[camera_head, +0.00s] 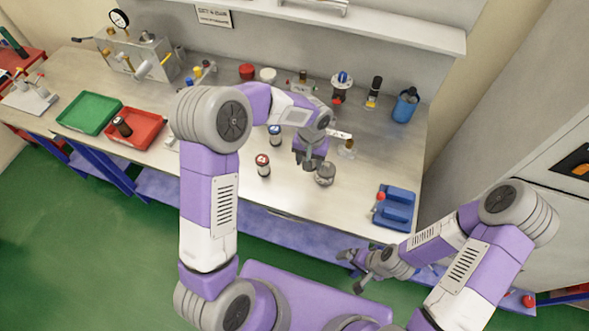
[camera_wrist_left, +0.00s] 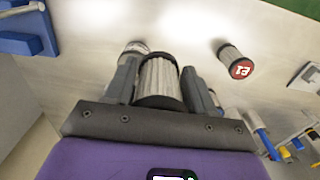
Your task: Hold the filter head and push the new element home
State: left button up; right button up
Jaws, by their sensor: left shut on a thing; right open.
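My left gripper (camera_head: 311,160) is above the right-middle of the bench. In the left wrist view it (camera_wrist_left: 165,95) is shut on a grey ribbed cylinder (camera_wrist_left: 161,78) with a dark near end. The head view mostly hides this cylinder. A round grey metal piece (camera_head: 325,174) shows just beside the gripper. It also shows in the left wrist view (camera_wrist_left: 132,48), partly behind a finger. I cannot tell whether the two touch. My right gripper (camera_head: 358,270) is open beyond the bench's front edge.
A blue-topped cylinder (camera_head: 275,135) stands behind the red-topped one. A blue holder (camera_head: 396,208) sits at the right front. Red (camera_head: 147,139) and green (camera_head: 88,113) trays lie at the left. Several fittings and a blue cup (camera_head: 405,106) line the back.

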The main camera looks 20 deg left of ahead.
aim_at(326, 173)
pick_arm(q)
jog(key=w+d+r+p, duration=0.3)
jog(key=w+d, duration=0.1)
jog(key=w, duration=0.2)
jog(key=shift+w+d, duration=0.25)
jog(key=shift+w, duration=0.05)
pick_arm(e)
notch_tip(326, 173, up, 3)
jog(key=shift+r, duration=0.2)
pick_arm(q)
jog(key=shift+r, duration=0.1)
pick_arm(e)
jog(key=shift+w, duration=0.1)
